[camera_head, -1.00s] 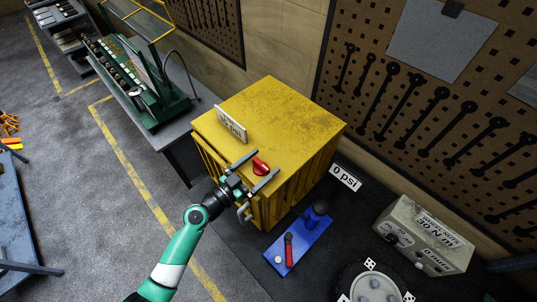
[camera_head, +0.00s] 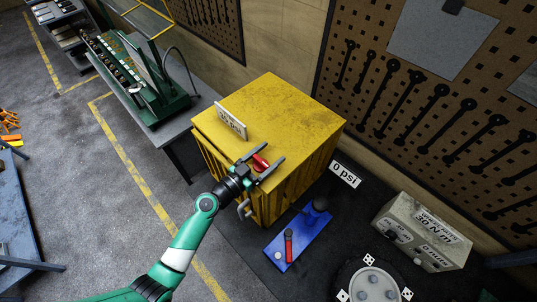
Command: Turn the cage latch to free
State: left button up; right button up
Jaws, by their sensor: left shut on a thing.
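The yellow cage (camera_head: 285,110) stands in the middle of the head view. Its red latch (camera_head: 261,162) sits on the top near the front edge. My left gripper (camera_head: 262,164) reaches in from the lower left, with one finger on each side of the latch, and is shut on it. The fingers and wrist partly hide the latch's base, so its exact angle is hard to read. My right gripper is not in view.
A white sign (camera_head: 231,121) stands on the cage top. A blue plate (camera_head: 299,240) with a red lever lies in front, near a "0 psi" sign (camera_head: 345,174). A grey box (camera_head: 424,235) stands at the right. A bench (camera_head: 182,137) with green equipment is behind left.

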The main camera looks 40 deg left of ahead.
pick_arm(q)
jog(key=shift+f+n+y, duration=0.3)
jog(key=shift+n+y, duration=0.1)
jog(key=shift+y, duration=0.2)
jog(key=shift+a+r+n+y, duration=0.2)
jog(key=shift+n+y, duration=0.1)
jog(key=shift+y, duration=0.2)
jog(key=o, duration=1.2)
